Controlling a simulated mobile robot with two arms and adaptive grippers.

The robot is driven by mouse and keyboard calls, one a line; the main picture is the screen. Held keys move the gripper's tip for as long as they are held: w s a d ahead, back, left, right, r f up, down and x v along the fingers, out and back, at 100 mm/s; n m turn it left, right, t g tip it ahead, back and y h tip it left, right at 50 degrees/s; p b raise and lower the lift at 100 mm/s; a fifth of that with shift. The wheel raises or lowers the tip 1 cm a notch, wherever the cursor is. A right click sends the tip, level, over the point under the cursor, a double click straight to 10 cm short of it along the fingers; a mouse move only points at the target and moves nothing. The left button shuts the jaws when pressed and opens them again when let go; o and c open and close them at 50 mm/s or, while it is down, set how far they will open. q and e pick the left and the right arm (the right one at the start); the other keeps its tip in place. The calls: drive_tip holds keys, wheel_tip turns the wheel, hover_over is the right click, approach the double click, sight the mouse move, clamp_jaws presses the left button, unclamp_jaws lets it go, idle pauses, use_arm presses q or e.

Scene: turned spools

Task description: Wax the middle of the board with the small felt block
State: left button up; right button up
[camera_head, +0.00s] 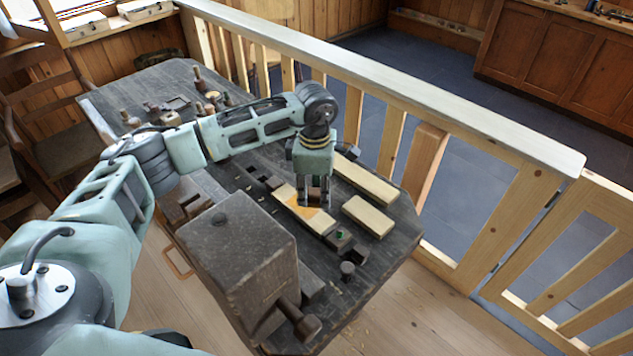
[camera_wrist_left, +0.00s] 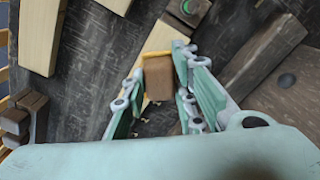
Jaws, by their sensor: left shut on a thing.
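The pale wooden board (camera_head: 285,197) lies on the dark workbench (camera_head: 385,250), with an orange patch (camera_head: 306,213) near its middle. My left gripper (camera_head: 315,202) points down over that patch. In the left wrist view, the left gripper (camera_wrist_left: 160,95) is shut on the small brown felt block (camera_wrist_left: 158,78). The board (camera_wrist_left: 166,36) shows just beyond the block, with a yellow-orange edge beside it. Whether the block touches the board is hard to tell. In the head view the fingers mostly hide the block. My right gripper is not in view.
Two other pale boards lie to the right, a long one (camera_head: 366,180) and a short one (camera_head: 368,216). A large dark vise block (camera_head: 235,250) stands at the front left. Bottles and tools (camera_head: 200,85) crowd the far end. A wooden railing (camera_head: 400,85) runs behind the bench.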

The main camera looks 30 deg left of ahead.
use_arm(q)
drive_tip(key=shift+r+p, duration=0.3)
drive_tip(key=shift+r, duration=0.7)
drive_tip(key=shift+r, duration=0.1)
